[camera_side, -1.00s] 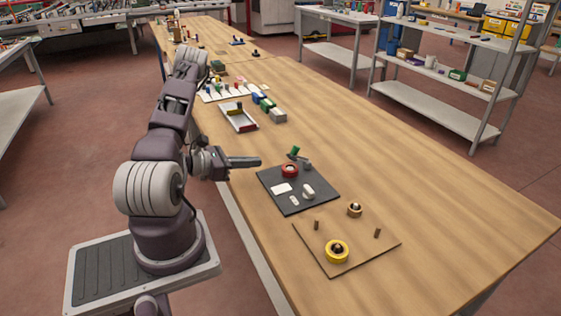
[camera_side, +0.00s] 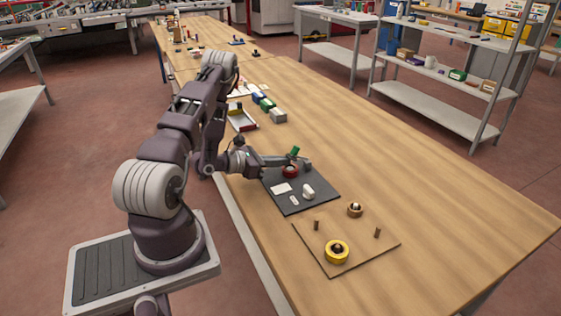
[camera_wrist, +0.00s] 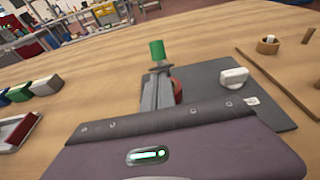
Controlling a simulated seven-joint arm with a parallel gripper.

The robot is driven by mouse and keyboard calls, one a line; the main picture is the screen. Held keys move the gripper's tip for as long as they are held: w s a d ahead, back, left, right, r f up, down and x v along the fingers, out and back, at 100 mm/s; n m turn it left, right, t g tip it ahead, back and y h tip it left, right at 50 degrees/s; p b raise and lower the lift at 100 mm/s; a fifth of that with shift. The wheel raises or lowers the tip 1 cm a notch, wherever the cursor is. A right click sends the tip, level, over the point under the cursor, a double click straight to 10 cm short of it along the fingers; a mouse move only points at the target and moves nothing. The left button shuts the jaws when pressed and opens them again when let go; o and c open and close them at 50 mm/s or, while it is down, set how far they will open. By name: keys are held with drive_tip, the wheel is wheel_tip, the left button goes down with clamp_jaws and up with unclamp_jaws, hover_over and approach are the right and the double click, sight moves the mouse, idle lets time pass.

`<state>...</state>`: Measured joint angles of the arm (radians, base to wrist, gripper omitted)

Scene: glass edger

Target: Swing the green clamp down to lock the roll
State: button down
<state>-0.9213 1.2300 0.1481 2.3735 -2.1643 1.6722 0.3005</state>
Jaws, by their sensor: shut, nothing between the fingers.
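The green clamp (camera_side: 294,152) stands up at the back of a dark plate (camera_side: 317,190), and its green handle (camera_wrist: 157,49) is upright in the wrist view. The red roll (camera_side: 290,171) sits on the plate just below the clamp. In the wrist view only a sliver of the roll (camera_wrist: 178,91) shows behind my fingers. My gripper (camera_side: 285,160) is shut and empty, with its fingertips right beside the clamp and above the roll. I cannot tell whether the fingers touch the clamp.
The plate also carries a white knob (camera_side: 308,191) and a white label (camera_side: 281,188). A board (camera_side: 367,253) with pegs and a yellow roll (camera_side: 337,251) lies nearer. A brown roll (camera_side: 355,210) is by it. A white tray (camera_side: 242,120) is behind; the table's right side is clear.

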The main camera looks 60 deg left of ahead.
drive_tip(key=shift+r, duration=0.1)
drive_tip(key=shift+w+r+g, duration=0.25)
drive_tip(key=shift+r+g, duration=0.4)
drive_tip(key=shift+g, duration=0.1)
drive_tip(key=shift+w+r+g, duration=0.25)
drive_tip(key=shift+r+g, duration=0.4)
drive_tip(key=shift+g, duration=0.1)
drive_tip(key=r+g, duration=0.1)
drive_tip(key=g, duration=0.1)
drive_tip(key=w+r+g, duration=0.1)
drive_tip(key=g, duration=0.1)
drive_tip(key=shift+w, duration=0.15)
drive_tip(key=shift+w+r, duration=0.45)
drive_tip(key=shift+w, duration=0.2)
drive_tip(key=shift+w+r, duration=0.45)
drive_tip(key=shift+w, duration=0.15)
drive_tip(key=shift+w+r, duration=0.4)
drive_tip(key=shift+w, duration=0.25)
drive_tip(key=shift+w+d+r, duration=0.1)
drive_tip(key=s+r, duration=0.4)
drive_tip(key=r, duration=0.4)
drive_tip(key=shift+r, duration=0.4)
